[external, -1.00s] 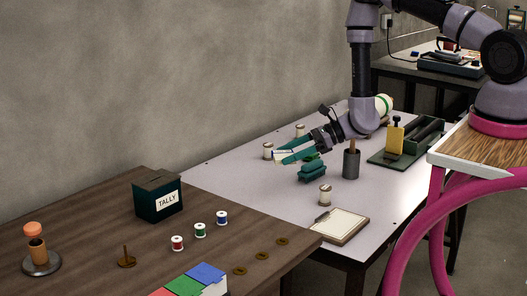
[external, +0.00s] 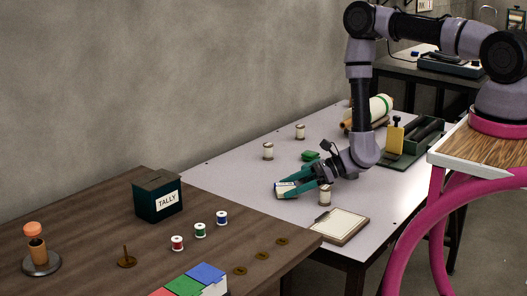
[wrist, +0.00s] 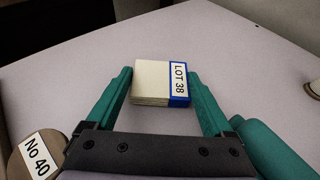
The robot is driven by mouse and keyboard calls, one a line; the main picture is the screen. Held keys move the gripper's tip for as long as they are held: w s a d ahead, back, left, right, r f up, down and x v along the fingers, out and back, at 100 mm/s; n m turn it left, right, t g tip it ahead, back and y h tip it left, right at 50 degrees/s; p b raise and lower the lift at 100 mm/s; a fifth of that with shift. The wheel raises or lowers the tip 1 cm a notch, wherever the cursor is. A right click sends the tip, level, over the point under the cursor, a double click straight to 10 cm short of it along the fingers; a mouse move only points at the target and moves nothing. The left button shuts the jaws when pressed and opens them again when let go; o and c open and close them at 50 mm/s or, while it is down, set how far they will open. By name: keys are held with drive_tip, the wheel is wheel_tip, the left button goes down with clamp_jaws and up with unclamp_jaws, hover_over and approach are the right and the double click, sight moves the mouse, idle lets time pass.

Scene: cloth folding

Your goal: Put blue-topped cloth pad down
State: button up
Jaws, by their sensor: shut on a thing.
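The blue-topped cloth pad (external: 284,187) is a small cream block of stacked layers with a blue strip. Its white label reads LOT 38 in the wrist view (wrist: 155,85). My gripper (external: 287,189), with teal fingers, is shut on the pad from both sides, and the pad sits between the fingertips in the wrist view. The pad is at or just above the pale table (external: 235,175), left of the arm. I cannot tell whether its underside touches the table.
A teal rounded thing (wrist: 265,148) is close on the other side. A clipboard (external: 340,225) lies in front.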

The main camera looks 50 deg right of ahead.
drive_tip(key=shift+f, duration=0.15)
drive_tip(key=o, duration=1.1)
drive_tip(key=shift+c, duration=0.2)
drive_tip(key=shift+s+d+r, duration=0.2)
drive_tip(key=shift+r, duration=0.1)
drive_tip(key=v, duration=1.1)
drive_tip(key=shift+s+d+r, duration=0.1)
drive_tip(key=shift+s+r, duration=0.05)
drive_tip(key=shift+r, duration=0.1)
